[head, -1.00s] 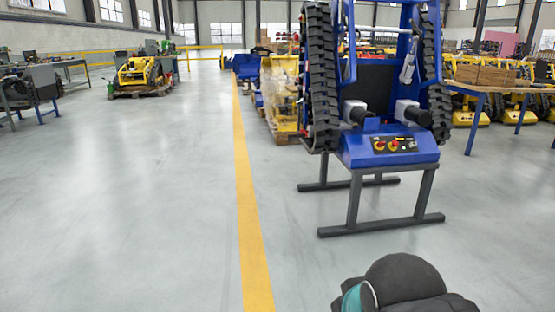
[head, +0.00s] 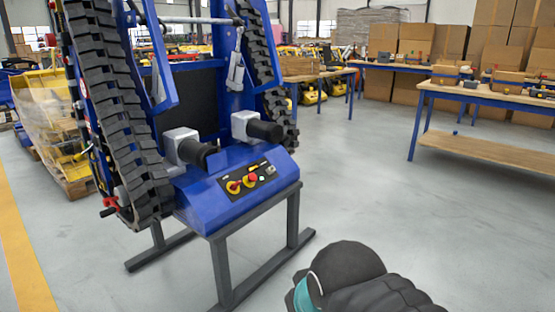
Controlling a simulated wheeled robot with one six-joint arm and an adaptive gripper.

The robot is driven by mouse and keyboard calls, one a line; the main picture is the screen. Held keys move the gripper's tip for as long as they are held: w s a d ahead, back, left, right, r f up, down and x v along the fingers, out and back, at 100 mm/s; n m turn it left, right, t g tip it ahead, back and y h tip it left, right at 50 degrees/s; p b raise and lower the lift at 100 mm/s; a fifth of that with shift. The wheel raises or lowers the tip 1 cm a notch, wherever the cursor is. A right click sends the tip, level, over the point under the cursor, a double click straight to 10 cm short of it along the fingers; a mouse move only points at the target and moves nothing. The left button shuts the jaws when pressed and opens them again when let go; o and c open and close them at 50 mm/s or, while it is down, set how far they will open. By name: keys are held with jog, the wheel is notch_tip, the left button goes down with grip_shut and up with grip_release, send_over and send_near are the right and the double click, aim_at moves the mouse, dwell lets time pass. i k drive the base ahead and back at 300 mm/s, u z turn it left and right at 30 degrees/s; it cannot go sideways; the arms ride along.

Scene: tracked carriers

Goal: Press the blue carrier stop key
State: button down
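The blue carrier (head: 210,200) stands upright on a dark grey stand left of the middle, with black rubber tracks on both sides. Its sloped front carries a small black control panel (head: 262,172). On the panel are a red-and-yellow control (head: 234,187) at the left and a red knob (head: 252,178) on yellow beside it. They are too small to tell surely which is the stop key. A small light-coloured control sits further right. Part of my arm shows at the bottom, apart from the carrier. My gripper is not in view.
The carrier's stand (head: 222,275) has legs and feet reaching out over the floor. A workbench (head: 485,95) with boxes stands at the right. A wrapped yellow load (head: 45,115) is behind the carrier at the left. The grey floor (head: 375,200) between carrier and workbench is clear.

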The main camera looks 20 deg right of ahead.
aim_at(252, 178)
jog(key=z, duration=0.35)
jog(key=i, duration=1.1)
jog(key=z, duration=0.3)
